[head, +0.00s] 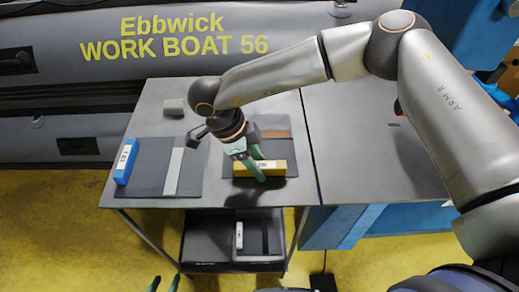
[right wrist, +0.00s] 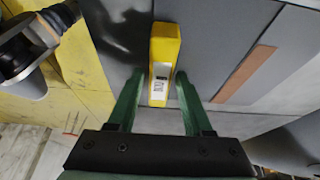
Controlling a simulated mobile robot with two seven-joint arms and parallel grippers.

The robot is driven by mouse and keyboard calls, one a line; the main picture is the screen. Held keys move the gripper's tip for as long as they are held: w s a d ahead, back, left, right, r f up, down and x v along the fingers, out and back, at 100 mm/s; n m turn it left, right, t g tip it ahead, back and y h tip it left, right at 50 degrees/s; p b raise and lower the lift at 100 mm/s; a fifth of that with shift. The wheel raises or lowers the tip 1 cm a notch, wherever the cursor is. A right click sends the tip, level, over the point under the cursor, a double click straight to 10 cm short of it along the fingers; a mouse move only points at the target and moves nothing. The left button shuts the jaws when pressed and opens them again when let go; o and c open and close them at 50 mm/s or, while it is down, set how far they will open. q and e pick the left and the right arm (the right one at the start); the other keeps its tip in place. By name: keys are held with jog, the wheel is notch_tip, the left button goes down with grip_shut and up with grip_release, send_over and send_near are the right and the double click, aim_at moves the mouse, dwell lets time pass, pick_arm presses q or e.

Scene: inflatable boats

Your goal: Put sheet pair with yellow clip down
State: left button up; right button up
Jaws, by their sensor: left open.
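The sheet pair (head: 288,159) is dark grey with a brown strip (head: 276,134) and lies flat on the right part of the grey table. Its yellow clip (head: 279,168) with a white label lies along the front; the right wrist view also shows the yellow clip (right wrist: 166,45). My right gripper (head: 259,178) is over the clip. Its green fingers (right wrist: 161,77) stand on either side of the clip, apart, with small gaps visible. It hides part of the sheets and clip. My left gripper (head: 164,284) is open and empty at the bottom edge, in front of the table.
Another dark sheet pair (head: 150,165) with a light grey strip and a blue clip (head: 125,161) lies to the left. A small grey block (head: 173,107) sits behind it. A dark bin (head: 208,240) is below the table. A grey boat (head: 60,60) stands behind.

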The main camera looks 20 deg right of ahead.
grip_shut()
jog(key=shift+r, duration=0.2)
dwell(0.4)
